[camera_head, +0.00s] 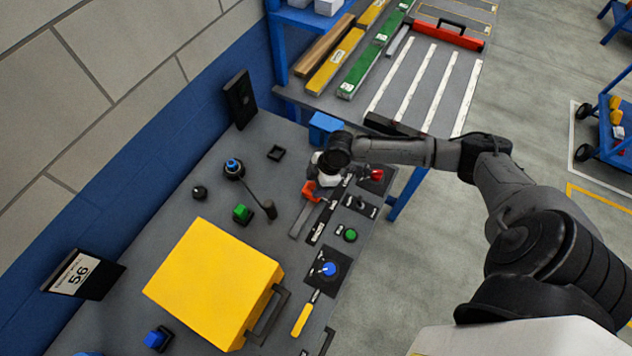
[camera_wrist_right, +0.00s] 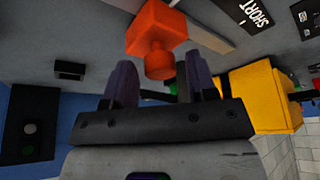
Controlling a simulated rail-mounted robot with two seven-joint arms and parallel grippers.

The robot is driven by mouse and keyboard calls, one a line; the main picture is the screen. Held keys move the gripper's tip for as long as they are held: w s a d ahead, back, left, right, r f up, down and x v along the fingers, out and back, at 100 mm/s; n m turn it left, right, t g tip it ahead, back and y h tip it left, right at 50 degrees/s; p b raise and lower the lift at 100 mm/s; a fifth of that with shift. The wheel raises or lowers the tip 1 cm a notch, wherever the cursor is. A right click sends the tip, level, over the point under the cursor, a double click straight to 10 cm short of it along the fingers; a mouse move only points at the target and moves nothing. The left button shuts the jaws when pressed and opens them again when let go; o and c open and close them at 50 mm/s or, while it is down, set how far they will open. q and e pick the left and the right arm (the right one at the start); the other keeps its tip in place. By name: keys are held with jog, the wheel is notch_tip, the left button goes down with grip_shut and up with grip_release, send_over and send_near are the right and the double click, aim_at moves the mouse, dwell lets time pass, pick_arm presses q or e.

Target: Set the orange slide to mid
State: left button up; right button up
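The orange slide (camera_head: 311,190) sits on a grey track (camera_head: 299,220) at the track's far end in the head view, beside a black label strip (camera_head: 319,224). In the right wrist view the orange slide (camera_wrist_right: 158,30) is a block with a round knob pointing at the gripper. My right gripper (camera_wrist_right: 160,75) is open, with the knob between its two dark fingers and a visible gap on each side. In the head view the arm hides most of my right gripper (camera_head: 321,178). My left gripper is not in view.
A red knob (camera_head: 376,174), a small toggle plate (camera_head: 360,205), a green button (camera_head: 350,235) and a blue knob (camera_head: 328,269) stand close to the track. A large yellow box (camera_head: 210,285) with a black handle is nearer. A black lever (camera_head: 268,207) stands left of the track.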

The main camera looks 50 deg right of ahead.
jog(key=shift+o, duration=0.2)
jog(key=v, duration=1.3)
jog(key=shift+d+r+p, duration=0.2)
jog(key=shift+r+p, duration=0.15)
jog(key=shift+p, duration=0.1)
